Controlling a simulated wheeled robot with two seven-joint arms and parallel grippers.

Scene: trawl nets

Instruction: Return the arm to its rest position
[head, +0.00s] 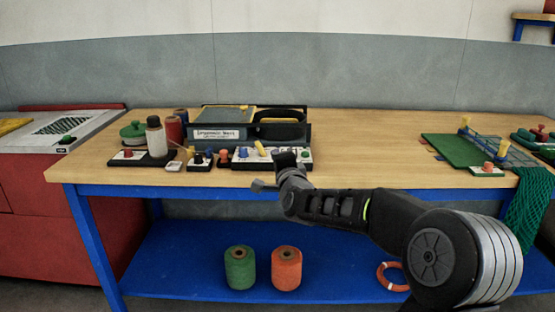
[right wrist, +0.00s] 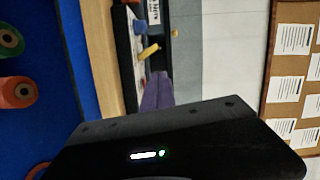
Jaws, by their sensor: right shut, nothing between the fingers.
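My right arm comes in from the lower right in the head view. Its gripper (head: 262,186) is at the front edge of the wooden workbench (head: 360,150), in front of a white block with coloured pegs (head: 240,160). In the right wrist view the fingers (right wrist: 160,88) are together and hold nothing. The white block and the yellow peg (right wrist: 149,51) show beyond them. My left gripper is in neither view.
A black organiser (head: 300,135), a white bottle (head: 156,140) and several small blocks stand on the bench. A green board (head: 452,150) and green net (head: 526,205) are at the right. Green (head: 239,268) and orange (head: 286,268) spools stand on the blue shelf (head: 190,270). The bench's middle right is clear.

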